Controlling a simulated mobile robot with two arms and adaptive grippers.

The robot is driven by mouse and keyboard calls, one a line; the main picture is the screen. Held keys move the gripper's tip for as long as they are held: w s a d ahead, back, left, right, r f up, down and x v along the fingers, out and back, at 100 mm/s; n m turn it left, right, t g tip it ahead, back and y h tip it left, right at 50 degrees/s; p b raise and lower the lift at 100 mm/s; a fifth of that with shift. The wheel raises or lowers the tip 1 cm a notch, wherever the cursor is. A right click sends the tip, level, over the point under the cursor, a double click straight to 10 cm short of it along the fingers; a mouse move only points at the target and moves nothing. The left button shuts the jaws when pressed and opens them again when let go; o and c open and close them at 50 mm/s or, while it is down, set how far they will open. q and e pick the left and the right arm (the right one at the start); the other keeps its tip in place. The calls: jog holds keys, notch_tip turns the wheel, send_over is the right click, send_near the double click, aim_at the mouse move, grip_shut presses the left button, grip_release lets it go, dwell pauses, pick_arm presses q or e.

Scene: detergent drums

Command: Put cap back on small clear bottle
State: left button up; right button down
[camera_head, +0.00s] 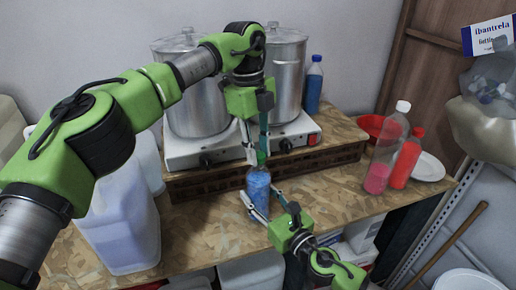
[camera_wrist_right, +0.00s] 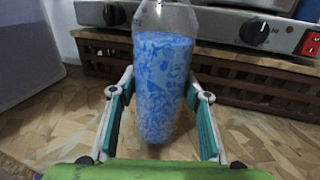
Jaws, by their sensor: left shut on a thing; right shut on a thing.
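The small clear bottle (camera_head: 258,188) with blue contents stands upright on the wooden table. It also shows in the right wrist view (camera_wrist_right: 162,85), where its top is cut off. My right gripper (camera_head: 264,207) is shut on the lower part of the bottle, one finger on each side.
A hotplate (camera_head: 228,148) with two large steel pots (camera_head: 197,100) stands behind on a wooden riser. A blue bottle (camera_head: 313,85) stands at its right. Large jugs (camera_head: 122,230) stand at left. Bottles with pink (camera_head: 377,172) and red (camera_head: 405,165) contents stand at right.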

pick_arm(q)
jog(key=m, duration=0.7)
jog(key=shift+g+y, duration=0.3)
jog(key=shift+y, duration=0.1)
jog(key=m, duration=0.7)
jog(key=shift+d+y, duration=0.1)
jog(key=shift+y, duration=0.3)
jog(key=m, duration=0.6)
jog(key=shift+y, duration=0.3)
jog(key=m+t, duration=0.1)
jog(key=m, duration=0.5)
jog(key=shift+m, duration=0.3)
jog(key=m, duration=0.6)
jog(key=shift+m+t, duration=0.3)
jog(key=shift+t, duration=0.1)
jog(key=m, duration=0.6)
jog(key=shift+t, duration=0.3)
jog(key=m, duration=0.4)
jog(key=shift+f, duration=0.1)
jog(key=m+h, duration=0.1)
jog(key=m, duration=0.2)
jog(key=shift+m, duration=0.4)
jog(key=m, duration=0.6)
jog(key=shift+h, duration=0.3)
jog(key=o, duration=0.7)
